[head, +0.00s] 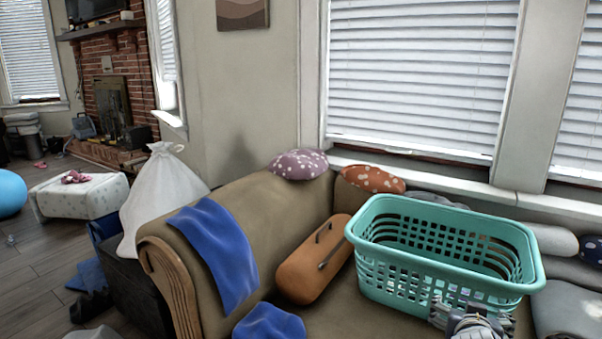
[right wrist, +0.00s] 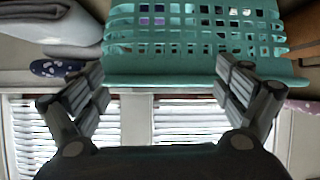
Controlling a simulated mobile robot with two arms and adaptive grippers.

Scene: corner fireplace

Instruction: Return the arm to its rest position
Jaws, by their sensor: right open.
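My right gripper (head: 468,322) shows at the bottom right of the head view, in front of the near wall of a teal laundry basket (head: 440,212) on the couch. In the right wrist view the right gripper (right wrist: 160,92) has its fingers spread wide and nothing is held between them. The basket (right wrist: 195,45) fills the top middle of that view, past the fingertips. Its rim lies across the space between the fingers; I cannot tell whether they touch it. The basket stands upright and looks empty. My left gripper is not in view.
The tan couch (head: 260,203) holds a blue cloth (head: 215,252), an orange cushion-like case (head: 312,262) and spotted pillows (head: 298,164). Folded grey cloth (head: 572,310) lies right of the basket. A white bag (head: 160,190) stands beyond the couch arm. Floor shows at left.

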